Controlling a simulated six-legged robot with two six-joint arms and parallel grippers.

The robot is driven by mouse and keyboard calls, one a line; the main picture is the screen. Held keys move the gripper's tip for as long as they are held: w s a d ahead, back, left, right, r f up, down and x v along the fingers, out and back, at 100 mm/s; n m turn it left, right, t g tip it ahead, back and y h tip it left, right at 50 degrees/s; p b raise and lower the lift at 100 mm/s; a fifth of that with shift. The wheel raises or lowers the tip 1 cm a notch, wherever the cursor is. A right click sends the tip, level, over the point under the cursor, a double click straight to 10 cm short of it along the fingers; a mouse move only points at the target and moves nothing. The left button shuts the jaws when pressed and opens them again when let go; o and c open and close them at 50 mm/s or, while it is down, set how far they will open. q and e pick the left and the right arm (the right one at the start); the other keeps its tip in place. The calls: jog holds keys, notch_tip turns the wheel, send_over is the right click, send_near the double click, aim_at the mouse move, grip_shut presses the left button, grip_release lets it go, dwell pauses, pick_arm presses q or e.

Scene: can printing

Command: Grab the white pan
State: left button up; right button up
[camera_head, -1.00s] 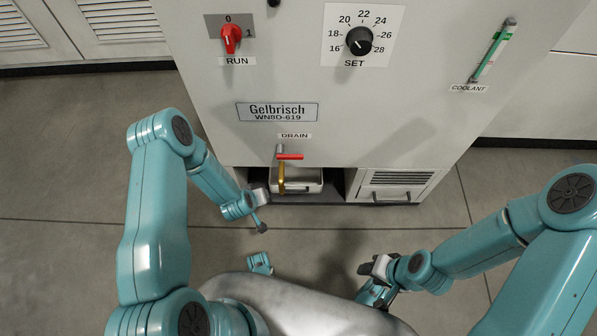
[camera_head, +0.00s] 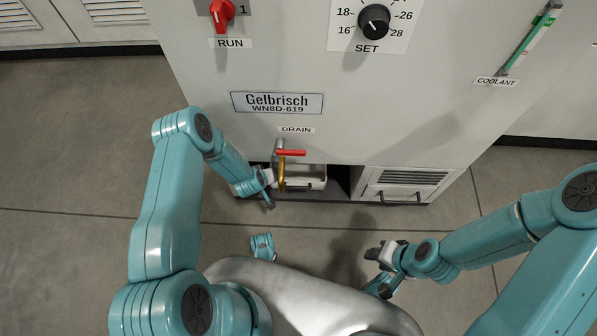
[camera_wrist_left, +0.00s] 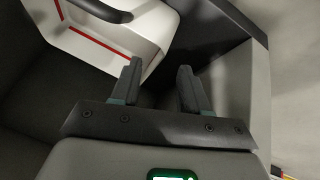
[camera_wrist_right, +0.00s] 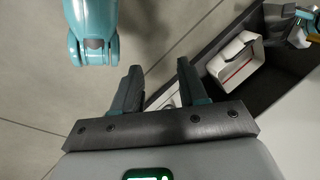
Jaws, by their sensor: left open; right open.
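The white pan (camera_head: 311,171) sits in the low opening of the machine, behind the brass drain pipe, which hides part of it. In the left wrist view the pan (camera_wrist_left: 150,22) is at the upper left, with a dark handle and a red line. My left gripper (camera_wrist_left: 161,65) is open and empty, close to the pan's side. In the head view my left gripper (camera_head: 270,200) is just left of the drain pipe. My right gripper (camera_head: 374,252) is open and empty, lower right of the pan. The right wrist view shows the pan (camera_wrist_right: 238,62) to the right of its fingers.
The machine (camera_head: 345,125) stands ahead. A drain valve with a red lever (camera_head: 291,152) and brass pipe (camera_head: 282,180) hangs in front of the pan. A vented panel with a dark handle (camera_head: 400,195) is to the right. The floor (camera_head: 75,170) at left is clear.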

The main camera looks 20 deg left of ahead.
pick_arm(q)
jog(key=b+x, duration=0.1)
jog(key=x, duration=0.2)
jog(key=b+x, duration=0.2)
jog(key=shift+a+f+b, duration=0.25)
jog(key=shift+f+b, duration=0.05)
jog(key=shift+f, duration=0.1)
jog(key=shift+w+f, duration=0.15)
jog(key=shift+w, duration=0.05)
pick_arm(e)
jog(key=shift+t, duration=0.5)
jog(key=w+f, duration=0.1)
jog(key=f, duration=0.1)
jog(key=w+f, duration=0.1)
jog(key=f, duration=0.1)
jog(key=shift+w+d, duration=0.3)
jog(key=shift+d, duration=0.05)
pick_arm(q)
jog(key=shift+c, duration=0.3)
